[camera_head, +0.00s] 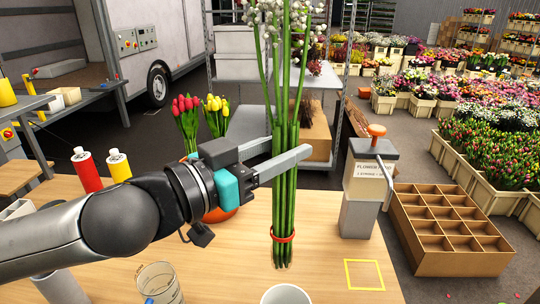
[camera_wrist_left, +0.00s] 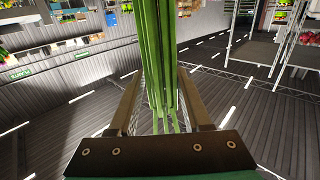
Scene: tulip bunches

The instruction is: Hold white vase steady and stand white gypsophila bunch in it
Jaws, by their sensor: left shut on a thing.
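The white gypsophila bunch (camera_head: 286,205) hangs upright with long green stems, a red band near the bottom and white blossoms at the top edge of the head view. My left gripper (camera_head: 288,154) is shut on the stems above the band. In the left wrist view the green stems (camera_wrist_left: 160,50) stand between the two fingers. The stem ends hang above the table, behind and above the white vase (camera_head: 286,294). Only the vase's round open rim shows at the bottom edge; its body is cut off. My right gripper is not in view.
A flower-food dispenser (camera_head: 362,190) stands right of the bunch, with a yellow square outline (camera_head: 364,274) in front. A clear measuring cup (camera_head: 158,284) is at front left. Red and yellow tulips (camera_head: 188,115) stand behind my left arm. A compartment crate (camera_head: 452,228) is at right.

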